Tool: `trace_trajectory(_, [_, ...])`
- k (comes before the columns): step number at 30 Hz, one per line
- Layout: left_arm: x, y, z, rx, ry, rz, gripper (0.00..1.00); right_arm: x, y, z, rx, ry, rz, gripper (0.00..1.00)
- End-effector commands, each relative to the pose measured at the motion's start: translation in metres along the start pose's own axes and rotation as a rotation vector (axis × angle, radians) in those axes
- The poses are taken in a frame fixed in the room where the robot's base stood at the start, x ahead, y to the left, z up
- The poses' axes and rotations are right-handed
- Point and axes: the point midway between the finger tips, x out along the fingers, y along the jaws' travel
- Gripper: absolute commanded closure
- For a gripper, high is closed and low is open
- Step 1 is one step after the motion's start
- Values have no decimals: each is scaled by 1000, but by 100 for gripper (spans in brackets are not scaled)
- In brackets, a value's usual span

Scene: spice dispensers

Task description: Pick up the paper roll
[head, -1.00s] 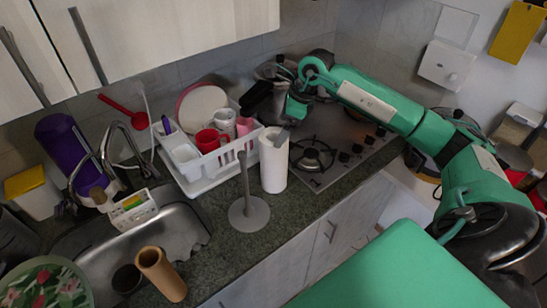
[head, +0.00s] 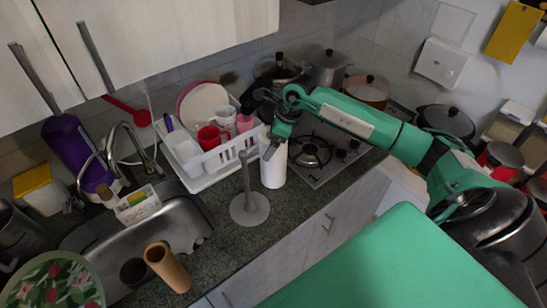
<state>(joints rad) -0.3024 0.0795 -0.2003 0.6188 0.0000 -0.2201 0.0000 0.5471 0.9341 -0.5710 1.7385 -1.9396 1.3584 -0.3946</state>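The white paper roll (head: 273,167) stands upright on the counter, between the dish rack and the stove. My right gripper (head: 270,150) is at the top of the roll, pointing down, with a finger overlapping its upper part. The upper end of the roll is partly hidden by the gripper. I cannot tell whether the fingers touch the roll or how far apart they are. A grey paper holder (head: 249,207) with an upright rod stands empty just left of the roll. My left gripper is not in view.
A white dish rack (head: 215,165) with plates and cups is close behind and left of the roll. The gas stove (head: 325,150) with pots behind is to the right.

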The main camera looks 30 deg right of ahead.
Motion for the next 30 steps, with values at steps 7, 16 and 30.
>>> trace_trajectory(7, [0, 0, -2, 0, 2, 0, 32, 0, 0, 0, 0, 0, 0, 55])
trace_trajectory(16, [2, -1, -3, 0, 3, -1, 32, -2, 0, 1, -1, -1, -1, 63])
trace_trajectory(30, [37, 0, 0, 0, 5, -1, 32, -68, -1, 28, -2, -3, -4, 63])
